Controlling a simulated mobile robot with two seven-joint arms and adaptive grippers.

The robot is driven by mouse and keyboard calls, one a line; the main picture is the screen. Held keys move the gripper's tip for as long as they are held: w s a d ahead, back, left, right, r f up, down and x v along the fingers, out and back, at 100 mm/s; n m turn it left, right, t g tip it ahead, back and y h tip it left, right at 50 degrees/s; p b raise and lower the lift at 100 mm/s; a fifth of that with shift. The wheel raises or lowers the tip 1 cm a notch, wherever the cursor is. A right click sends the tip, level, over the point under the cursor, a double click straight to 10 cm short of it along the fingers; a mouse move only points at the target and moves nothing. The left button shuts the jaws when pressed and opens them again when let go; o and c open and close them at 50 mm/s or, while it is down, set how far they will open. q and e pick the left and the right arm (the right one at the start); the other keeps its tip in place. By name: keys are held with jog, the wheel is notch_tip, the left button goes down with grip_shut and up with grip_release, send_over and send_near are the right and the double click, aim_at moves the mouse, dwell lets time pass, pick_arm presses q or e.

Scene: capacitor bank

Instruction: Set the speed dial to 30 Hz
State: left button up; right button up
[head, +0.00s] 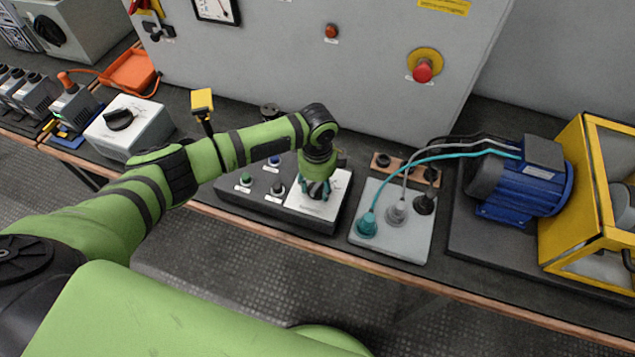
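The control box (262,208) is a low dark box on the bench with several buttons on its left part and a white dial plate (309,210) on its right part. My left gripper (316,190) points down onto this plate, its teal fingertips close to the plate's surface. The speed dial itself is mostly hidden under the gripper; a dark part shows between the fingertips. I cannot tell whether the fingers grip it or only stand around it. The dial's marks are too small to read. My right gripper is not in view.
A grey terminal plate (395,245) with teal, grey and black plugs lies right of the box, cabled to a blue motor (522,180). A yellow-framed guard (575,190) stands far right. A grey cabinet with a red emergency button (422,71) rises behind. A white knob box (130,127) stands left.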

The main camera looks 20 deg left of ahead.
aim_at(318, 186)
pick_arm(q)
jog(key=o, duration=0.5)
jog(key=shift+s+f, duration=0.25)
jog(key=shift+s, duration=0.05)
jog(key=shift+c, duration=0.2)
jog(key=shift+w+r, duration=0.1)
jog(key=shift+r, duration=0.1)
notch_tip(318, 186, up, 12)
